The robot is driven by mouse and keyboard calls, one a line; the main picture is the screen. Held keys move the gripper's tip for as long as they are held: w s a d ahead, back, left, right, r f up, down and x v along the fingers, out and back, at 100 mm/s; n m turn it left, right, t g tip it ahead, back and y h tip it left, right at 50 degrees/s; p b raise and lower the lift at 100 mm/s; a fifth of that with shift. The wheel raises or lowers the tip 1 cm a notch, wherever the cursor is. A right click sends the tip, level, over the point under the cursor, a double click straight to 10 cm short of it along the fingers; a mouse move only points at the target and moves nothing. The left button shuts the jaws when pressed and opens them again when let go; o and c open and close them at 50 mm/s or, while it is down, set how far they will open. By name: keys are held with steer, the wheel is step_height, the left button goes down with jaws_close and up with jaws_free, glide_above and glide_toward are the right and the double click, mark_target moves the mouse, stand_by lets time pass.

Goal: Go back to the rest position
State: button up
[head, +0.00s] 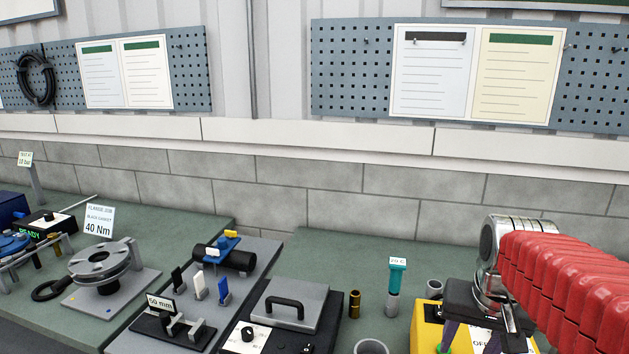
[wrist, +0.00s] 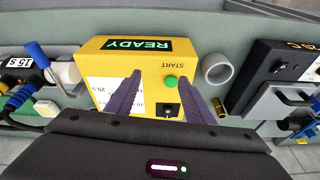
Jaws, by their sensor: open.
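My gripper (wrist: 151,80) is open, with its two dark purple fingers spread apart and nothing seen between them. In the wrist view it is over a yellow box (wrist: 112,58) with a green READY display (wrist: 139,45), a green START button (wrist: 171,82) and a small dark switch panel (wrist: 170,109). Whether the fingertips touch the box cannot be told. In the head view my gripper (head: 482,343) is at the lower right, in front of the yellow box (head: 424,326), and hides much of it. My red-covered arm reaches in from the right.
A grey ring (wrist: 218,68) and a brass cylinder (wrist: 217,109) stand beside the box. A teal-topped tool (head: 397,277), a lidded grey unit (head: 290,304) and a flange fixture (head: 104,262) share the green bench (head: 345,247). Bare bench shows toward the wall.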

steer(key=s+a+f+n+t, duration=0.1)
steer(key=s+a+n, duration=0.3)
steer(key=s+a, duration=0.6)
steer(key=shift+s+a+f+t+y, duration=0.35)
steer(key=shift+a+f+t+y, duration=0.1)
steer(key=shift+t, duration=0.45)
